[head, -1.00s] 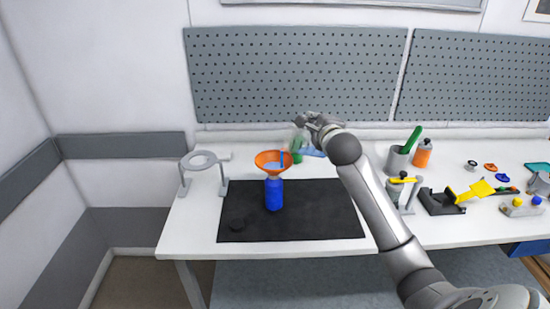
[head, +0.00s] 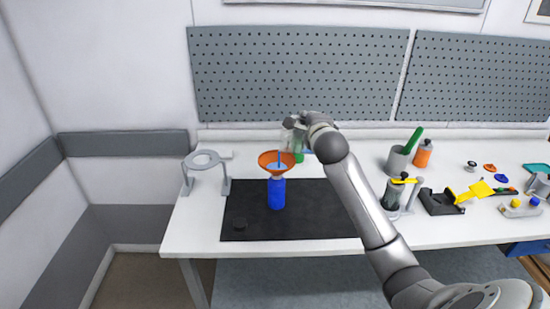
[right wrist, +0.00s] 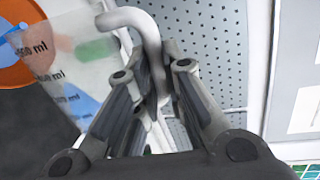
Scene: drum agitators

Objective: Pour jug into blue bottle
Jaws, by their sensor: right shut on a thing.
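The blue bottle (head: 277,196) stands upright on the black mat (head: 325,222), with an orange funnel (head: 266,166) in its mouth. My right gripper (head: 303,124) is shut on the handle of the clear jug (head: 291,136) and holds it tilted above the funnel's right rim. In the right wrist view the jug (right wrist: 68,62) shows ml marks and its grey handle (right wrist: 150,45) runs between the fingers (right wrist: 158,110). A thin blue streak, looking like liquid, shows inside the funnel. How much liquid is in the jug is unclear. My left gripper is out of view.
A grey ring stand (head: 205,162) stands left of the mat. To the right stand a grey cup (head: 397,160), an orange bottle (head: 424,152) and several small parts.

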